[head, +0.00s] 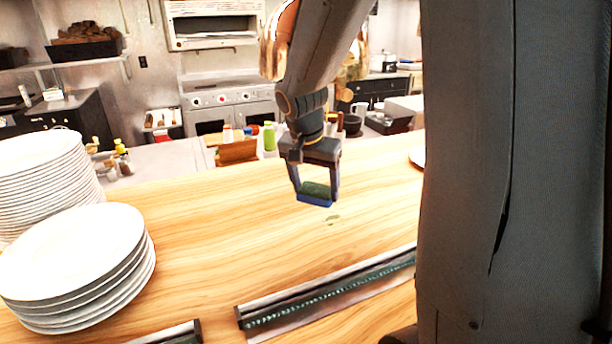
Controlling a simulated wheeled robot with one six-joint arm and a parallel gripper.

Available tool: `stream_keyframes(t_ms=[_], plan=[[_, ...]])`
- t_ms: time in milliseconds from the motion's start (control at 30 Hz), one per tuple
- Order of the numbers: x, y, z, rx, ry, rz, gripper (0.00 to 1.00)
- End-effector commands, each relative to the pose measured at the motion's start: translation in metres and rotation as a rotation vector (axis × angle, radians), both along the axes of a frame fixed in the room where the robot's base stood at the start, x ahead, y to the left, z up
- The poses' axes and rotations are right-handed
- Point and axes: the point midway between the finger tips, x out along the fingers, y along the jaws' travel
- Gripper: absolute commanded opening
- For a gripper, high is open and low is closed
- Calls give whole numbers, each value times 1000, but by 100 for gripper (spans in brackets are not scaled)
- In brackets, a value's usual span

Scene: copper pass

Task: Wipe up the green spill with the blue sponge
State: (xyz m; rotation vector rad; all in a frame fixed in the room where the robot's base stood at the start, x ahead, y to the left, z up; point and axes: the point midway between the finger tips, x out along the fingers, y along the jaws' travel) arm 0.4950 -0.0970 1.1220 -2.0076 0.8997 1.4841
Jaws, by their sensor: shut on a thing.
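My gripper (315,192) is in the middle of the head view, above the wooden counter (210,235). It is shut on the blue sponge (316,202), which shows a blue lower edge and a dark green face between the fingers. The green spill (332,220) is a small, thin patch on the counter, just below and slightly right of the sponge in the picture. The sponge appears held above the counter, apart from the spill; the exact height is hard to tell.
Stacks of white plates (75,262) stand at the left. A dark rail-like strip (325,297) runs along the counter's front. Bottles (269,137) and a wooden box (237,152) stand behind the counter's far edge. The counter left of my gripper is clear.

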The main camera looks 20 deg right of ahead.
Motion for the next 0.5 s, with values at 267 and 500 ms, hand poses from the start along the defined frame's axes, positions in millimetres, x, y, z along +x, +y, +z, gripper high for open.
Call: stream_keyframes(t_ms=[267, 500], plan=[[1, 3, -11, 1, 1, 4, 45], [1, 3, -35, 0, 1, 6, 45]])
